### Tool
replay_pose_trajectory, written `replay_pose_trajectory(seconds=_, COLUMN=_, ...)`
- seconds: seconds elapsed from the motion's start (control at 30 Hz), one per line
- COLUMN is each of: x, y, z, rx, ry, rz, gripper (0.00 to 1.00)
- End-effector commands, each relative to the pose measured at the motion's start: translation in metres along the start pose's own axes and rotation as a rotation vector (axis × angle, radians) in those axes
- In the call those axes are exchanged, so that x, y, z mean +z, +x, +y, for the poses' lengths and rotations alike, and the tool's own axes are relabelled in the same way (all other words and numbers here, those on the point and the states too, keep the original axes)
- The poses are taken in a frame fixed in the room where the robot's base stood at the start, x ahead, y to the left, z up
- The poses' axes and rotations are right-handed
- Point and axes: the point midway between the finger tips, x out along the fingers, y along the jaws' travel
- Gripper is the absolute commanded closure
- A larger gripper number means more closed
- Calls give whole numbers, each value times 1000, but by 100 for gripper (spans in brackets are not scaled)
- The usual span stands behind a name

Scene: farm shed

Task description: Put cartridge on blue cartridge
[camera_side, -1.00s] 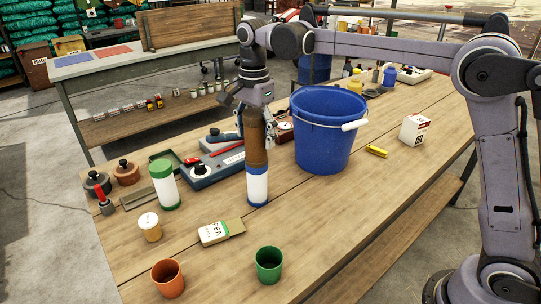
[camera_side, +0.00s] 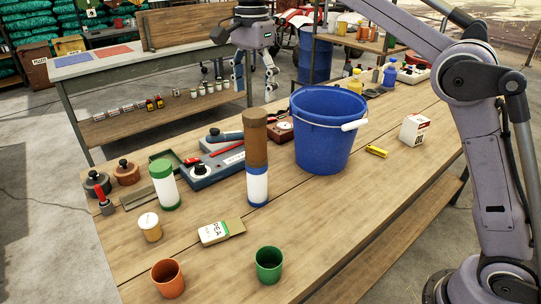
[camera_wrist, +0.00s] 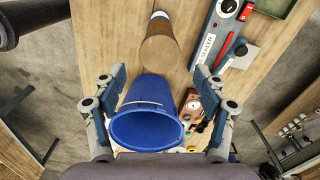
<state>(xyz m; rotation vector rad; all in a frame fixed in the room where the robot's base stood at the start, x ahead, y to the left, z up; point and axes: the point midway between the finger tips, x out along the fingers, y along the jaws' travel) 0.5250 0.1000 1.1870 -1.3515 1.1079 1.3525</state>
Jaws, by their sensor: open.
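A brown cartridge (camera_side: 255,138) stands upright on top of the white cartridge with a blue base, the blue cartridge (camera_side: 257,186). The two look in line, one above the other. The brown cartridge also shows from above in the wrist view (camera_wrist: 160,47), with the lower one mostly hidden behind it. My gripper (camera_side: 255,85) is open and empty, raised above and clear of the stack in the side view. In the wrist view its two fingers (camera_wrist: 160,85) are spread wide, with nothing between them at their own height.
A large blue bucket (camera_side: 325,145) stands right of the stack. A green-capped white cartridge (camera_side: 164,186) stands to the left, near a blue-grey tool (camera_side: 212,172). A seed packet (camera_side: 218,232), an orange cup (camera_side: 168,279) and a green cup (camera_side: 269,265) are in front.

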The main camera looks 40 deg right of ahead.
Motion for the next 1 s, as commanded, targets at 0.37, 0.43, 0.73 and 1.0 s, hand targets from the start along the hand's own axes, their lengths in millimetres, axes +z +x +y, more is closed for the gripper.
replay_pose_trajectory(seconds=0.37, x=-14, y=-6, z=24, rx=-85, ry=-187, rz=12, gripper=28)
replay_pose_trajectory(seconds=0.43, x=-20, y=-4, z=37, rx=-123, ry=-273, rz=24, gripper=28)
replay_pose_trajectory(seconds=0.73, x=-39, y=28, z=100, rx=-273, ry=-639, rz=124, gripper=28)
replay_pose_trajectory(seconds=1.0, x=-49, y=84, z=166, rx=-372, ry=-960, rz=275, gripper=28)
